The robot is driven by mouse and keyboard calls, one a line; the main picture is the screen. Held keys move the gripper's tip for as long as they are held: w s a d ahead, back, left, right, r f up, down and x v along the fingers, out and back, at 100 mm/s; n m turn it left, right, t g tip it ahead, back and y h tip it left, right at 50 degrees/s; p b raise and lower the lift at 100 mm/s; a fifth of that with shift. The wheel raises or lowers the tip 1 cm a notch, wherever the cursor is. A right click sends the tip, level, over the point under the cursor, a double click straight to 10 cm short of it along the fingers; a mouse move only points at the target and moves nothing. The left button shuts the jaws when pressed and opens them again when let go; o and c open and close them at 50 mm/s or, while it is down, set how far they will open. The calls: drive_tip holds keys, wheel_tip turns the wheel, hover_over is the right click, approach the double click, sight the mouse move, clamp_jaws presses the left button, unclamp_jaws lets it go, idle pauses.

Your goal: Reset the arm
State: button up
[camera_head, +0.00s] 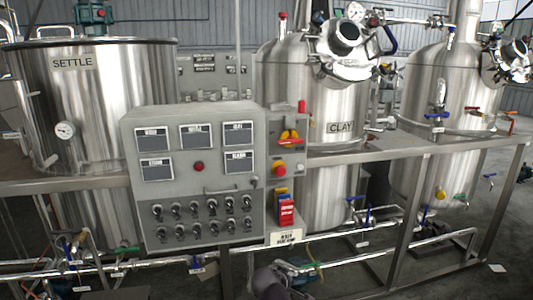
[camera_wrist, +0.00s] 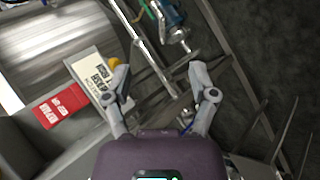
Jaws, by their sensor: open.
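My gripper (camera_wrist: 160,78) shows in the wrist view with its two grey fingers spread apart. Nothing is between them. Behind the fingers are metal pipes and frame bars, and I cannot tell how far off these are. In the head view only a dark, rounded part of my arm shows at the bottom edge, below the control panel (camera_head: 198,190). The fingers cannot be made out there.
Steel tanks marked SETTLE (camera_head: 115,95) and CLAY (camera_head: 335,170) stand behind a metal frame rail (camera_head: 440,148). A red tag (camera_head: 286,212) hangs right of the panel; it also shows in the wrist view (camera_wrist: 60,105). Low pipes (camera_head: 350,238) cross in front.

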drive_tip(key=s+d+f+m+g+y, duration=0.5)
drive_tip(key=s+d+m+g, duration=0.3)
drive_tip(key=s+d+m, duration=0.25)
wheel_tip(320, 180, up, 21)
drive_tip(key=w+p, duration=0.1)
drive_tip(key=p, duration=2)
drive_tip(key=shift+a+f+m, duration=0.15)
drive_tip(key=shift+a+m, duration=0.15)
drive_tip(key=shift+m, duration=0.05)
